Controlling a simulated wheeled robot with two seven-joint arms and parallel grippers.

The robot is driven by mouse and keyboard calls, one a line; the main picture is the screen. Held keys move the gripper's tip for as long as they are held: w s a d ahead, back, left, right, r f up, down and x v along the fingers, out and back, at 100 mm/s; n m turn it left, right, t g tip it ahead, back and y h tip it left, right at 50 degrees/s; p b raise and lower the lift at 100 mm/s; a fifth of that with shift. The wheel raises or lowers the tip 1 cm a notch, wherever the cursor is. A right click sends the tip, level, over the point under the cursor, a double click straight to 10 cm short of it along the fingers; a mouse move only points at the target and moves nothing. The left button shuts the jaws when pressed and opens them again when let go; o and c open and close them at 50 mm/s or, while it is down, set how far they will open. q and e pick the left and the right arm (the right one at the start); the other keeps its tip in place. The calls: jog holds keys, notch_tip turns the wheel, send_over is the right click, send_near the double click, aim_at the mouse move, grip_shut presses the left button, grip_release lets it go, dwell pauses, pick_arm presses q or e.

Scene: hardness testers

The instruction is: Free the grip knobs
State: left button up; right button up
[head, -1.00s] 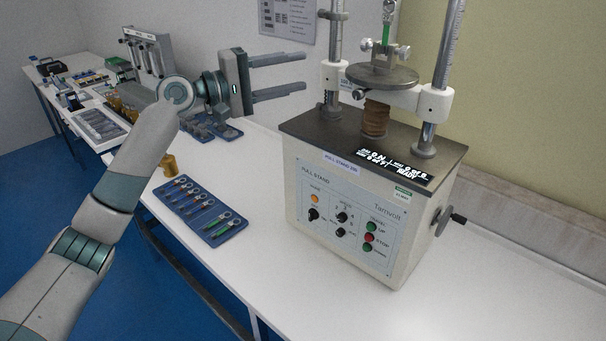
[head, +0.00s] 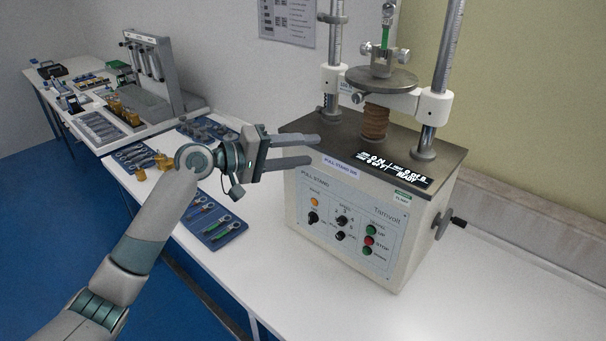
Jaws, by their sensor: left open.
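The pull stand (head: 345,220) stands on the white bench. A metal grip (head: 383,62) sits on its round plate (head: 382,79), with a small silver knob (head: 366,44) on its left and another (head: 402,52) on its right. A green strip (head: 385,36) stands upright in this grip. A second grip (head: 389,10) at the top edge is partly cut off. My left gripper (head: 314,150) is open and empty, its fingers pointing right toward the stand's upper left edge, lower than the knobs. My right gripper is out of view.
Two tall columns (head: 435,85) flank the round plate. Other instruments (head: 150,65) stand at the far left. The bench front right is clear.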

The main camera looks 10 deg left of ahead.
pick_arm(q)
jog(key=shift+m+y, duration=0.3)
jog(key=shift+y, duration=0.1)
jog(key=shift+s+d+f, duration=0.1)
jog(key=shift+s+f, duration=0.25)
jog(key=shift+f, duration=0.5)
jog(key=shift+s+d+f, duration=0.1)
jog(key=shift+s+f, duration=0.2)
jog(key=shift+f, duration=0.55)
jog(key=shift+s+d+f, duration=0.1)
jog(key=shift+s+f, duration=0.25)
jog(key=shift+f, duration=0.5)
